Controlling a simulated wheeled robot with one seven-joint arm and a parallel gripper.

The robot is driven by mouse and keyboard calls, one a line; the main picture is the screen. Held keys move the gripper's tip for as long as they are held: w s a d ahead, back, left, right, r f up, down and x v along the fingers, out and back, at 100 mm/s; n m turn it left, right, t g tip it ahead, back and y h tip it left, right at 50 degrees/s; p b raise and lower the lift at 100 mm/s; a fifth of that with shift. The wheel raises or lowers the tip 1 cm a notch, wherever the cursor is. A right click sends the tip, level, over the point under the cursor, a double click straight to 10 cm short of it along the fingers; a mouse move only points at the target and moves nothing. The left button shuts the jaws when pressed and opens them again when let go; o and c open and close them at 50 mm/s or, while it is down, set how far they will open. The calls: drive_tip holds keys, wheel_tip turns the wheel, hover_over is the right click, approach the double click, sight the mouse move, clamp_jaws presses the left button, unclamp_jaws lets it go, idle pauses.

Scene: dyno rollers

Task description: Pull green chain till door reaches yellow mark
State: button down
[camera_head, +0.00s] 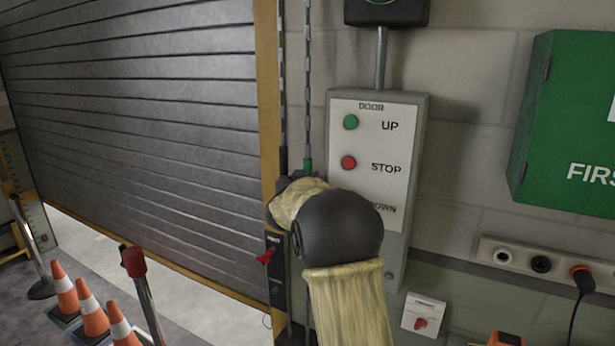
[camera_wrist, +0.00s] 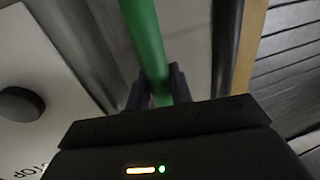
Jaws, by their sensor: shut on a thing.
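The grey slatted roller door (camera_head: 140,110) fills the left of the head view, with a lit gap under its bottom edge. Two chains hang at its right; the right one (camera_head: 308,90) has a green part (camera_head: 307,165) just above my gripper (camera_head: 296,182). In the wrist view the green part (camera_wrist: 145,40) runs down between the two fingers of my gripper (camera_wrist: 158,90), which is shut on it. A post with yellow marking (camera_head: 18,180) stands at the door's far left; I cannot tell which mark is meant.
A door control box (camera_head: 375,130) with UP and STOP buttons is right beside my gripper. A red-topped post (camera_head: 133,262) and orange cones (camera_head: 92,310) stand before the door. A green first-aid cabinet (camera_head: 565,120) and sockets (camera_head: 540,264) are on the right wall.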

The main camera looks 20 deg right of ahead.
wheel_tip(320, 180, down, 20)
drive_tip(key=b, duration=1.3)
drive_tip(key=shift+a+f, duration=0.1)
drive_tip(key=c, duration=1.5)
unclamp_jaws()
drive_tip(key=shift+o, duration=1.1)
drive_tip(key=shift+s+a+r+b, duration=0.1)
drive_tip(key=shift+r+b, duration=0.1)
drive_tip(key=shift+b, duration=0.1)
drive_tip(key=b+v, duration=0.3)
drive_tip(key=v, duration=1.4)
